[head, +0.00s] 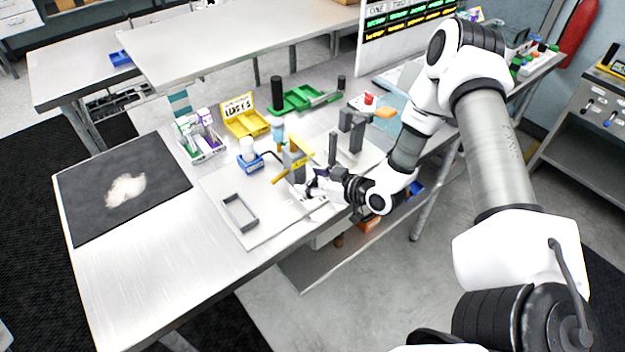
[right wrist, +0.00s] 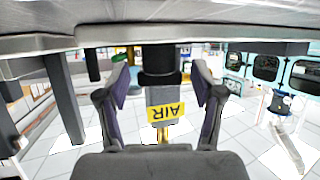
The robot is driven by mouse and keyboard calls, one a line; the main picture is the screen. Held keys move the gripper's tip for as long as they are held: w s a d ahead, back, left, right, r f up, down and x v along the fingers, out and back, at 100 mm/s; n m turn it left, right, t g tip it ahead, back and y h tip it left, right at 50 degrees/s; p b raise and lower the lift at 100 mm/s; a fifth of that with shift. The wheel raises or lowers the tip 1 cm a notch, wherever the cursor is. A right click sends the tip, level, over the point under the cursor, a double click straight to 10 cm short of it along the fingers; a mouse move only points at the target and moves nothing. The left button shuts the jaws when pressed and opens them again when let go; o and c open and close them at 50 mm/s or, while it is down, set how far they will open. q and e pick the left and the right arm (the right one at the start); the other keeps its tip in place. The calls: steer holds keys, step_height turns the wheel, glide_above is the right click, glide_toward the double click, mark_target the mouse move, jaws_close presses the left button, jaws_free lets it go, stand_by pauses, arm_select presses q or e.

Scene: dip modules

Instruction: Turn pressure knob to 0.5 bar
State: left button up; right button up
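The pressure regulator (head: 296,160) stands on the light plate at the front of the bench, with a yellow AIR label on it. In the right wrist view the black knob (right wrist: 161,62) shows in the middle, above the AIR label (right wrist: 166,112), which appears upside down. My right gripper (head: 306,181) is beside the regulator, low over the plate. Its two fingers (right wrist: 161,84) stand on either side of the knob, with a visible gap on both sides, so it is open. The pressure reading and the knob's setting cannot be made out. My left gripper is not in view.
A grey rectangular frame (head: 240,213) lies on the plate. A blue holder with a white bottle (head: 250,161), a yellow box (head: 243,118) and a green tray (head: 300,98) stand nearby. Grey posts (head: 355,132) rise close behind my right gripper. The front left bench is clear beside a dark mat (head: 90,192).

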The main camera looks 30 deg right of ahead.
steer(key=v, duration=0.7)
steer(key=shift+s+d+r, duration=0.1)
steer(key=shift+s+d, duration=0.05)
steer(key=shift+s, duration=0.05)
steer(key=shift+s, duration=0.1)
stand_by(0.4)
